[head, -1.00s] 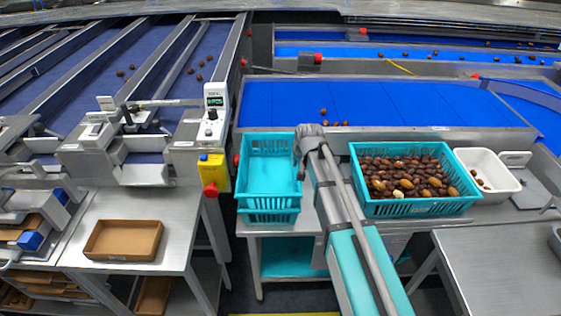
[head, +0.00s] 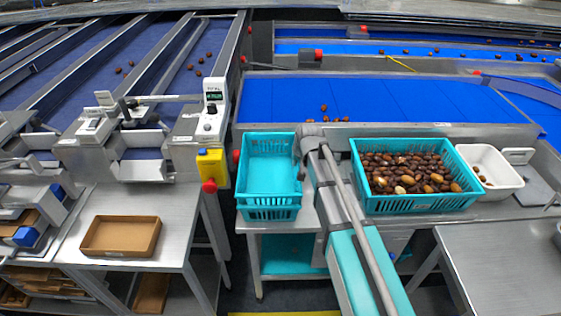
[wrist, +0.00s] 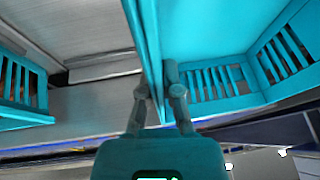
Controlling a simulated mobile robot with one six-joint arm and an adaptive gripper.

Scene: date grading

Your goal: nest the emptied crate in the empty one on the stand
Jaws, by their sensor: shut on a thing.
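A teal slatted crate (head: 270,165), empty inside, is at the stand, left of my arm. Its front shows two slatted bands close together, one below the other, so a second teal crate (head: 268,214) appears under and around it. I cannot tell whether the upper one is fully seated. My gripper (wrist: 158,85) is shut on the upper crate's side wall (wrist: 148,35), one finger on each side of it. In the head view my gripper (head: 300,152) is at the crate's right rim, largely hidden by my arm.
A teal crate full of dates (head: 418,205) stands right of my arm, with a white tub (head: 510,180) beyond it. A brown tray (head: 121,237) lies on the left table. The blue belt (head: 400,100) runs behind; a yellow box (head: 212,168) is close on the left.

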